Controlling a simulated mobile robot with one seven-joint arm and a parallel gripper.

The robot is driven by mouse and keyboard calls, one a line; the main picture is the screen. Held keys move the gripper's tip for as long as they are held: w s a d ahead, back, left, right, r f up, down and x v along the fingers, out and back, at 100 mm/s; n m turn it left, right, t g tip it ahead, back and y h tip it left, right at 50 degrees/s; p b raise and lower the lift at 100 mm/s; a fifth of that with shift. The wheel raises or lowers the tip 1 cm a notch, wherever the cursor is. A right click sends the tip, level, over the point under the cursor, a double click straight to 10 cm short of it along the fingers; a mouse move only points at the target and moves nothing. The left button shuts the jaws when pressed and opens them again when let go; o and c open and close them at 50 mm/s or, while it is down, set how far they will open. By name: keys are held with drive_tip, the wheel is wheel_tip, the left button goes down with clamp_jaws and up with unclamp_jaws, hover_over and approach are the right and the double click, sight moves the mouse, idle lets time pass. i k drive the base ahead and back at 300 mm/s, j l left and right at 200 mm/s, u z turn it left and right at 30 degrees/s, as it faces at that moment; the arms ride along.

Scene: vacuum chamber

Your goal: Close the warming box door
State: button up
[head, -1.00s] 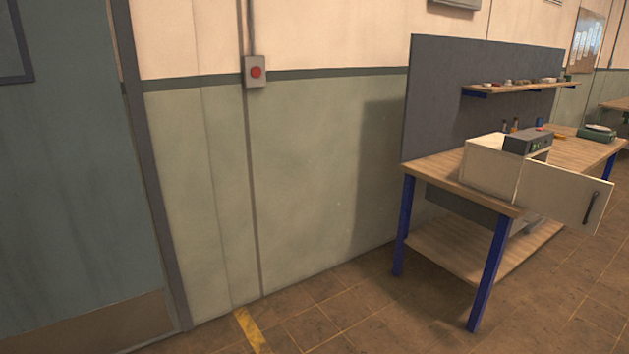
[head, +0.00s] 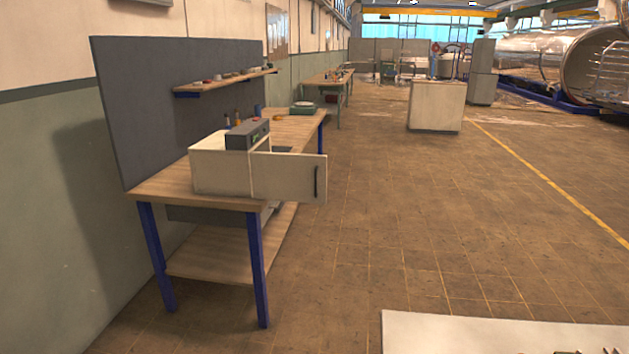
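The warming box (head: 222,167) is a cream box with a dark control unit (head: 247,134) on top. It stands on the near end of a wooden workbench (head: 165,186) at the left of the head view. Its door (head: 288,177) is open and sticks out to the right, past the bench's edge. A dark vertical handle (head: 317,182) is near the door's free edge. The inside of the box is hidden. My gripper is not in view.
A grey panel (head: 130,110) with a shelf (head: 225,82) backs the bench. A pale flat surface (head: 470,335) shows at the bottom right. The tiled floor (head: 370,215) right of the bench is clear. A cream cabinet (head: 436,105) stands farther back.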

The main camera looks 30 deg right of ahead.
sight(291, 177)
drive_tip(key=i+z, duration=0.45)
drive_tip(key=z, duration=0.3)
drive_tip(key=i+j, duration=0.1)
drive_tip(key=j, duration=0.3)
drive_tip(key=i+j, duration=0.15)
drive_tip(key=j, duration=0.3)
drive_tip(key=i+j+z, duration=0.1)
drive_tip(key=j, duration=0.3)
drive_tip(key=i+j+z, duration=0.25)
drive_tip(key=i+j, duration=0.45)
drive_tip(key=j, duration=0.15)
drive_tip(key=i+l+z, duration=0.2)
drive_tip(key=i, duration=0.75)
drive_tip(key=j, duration=0.1)
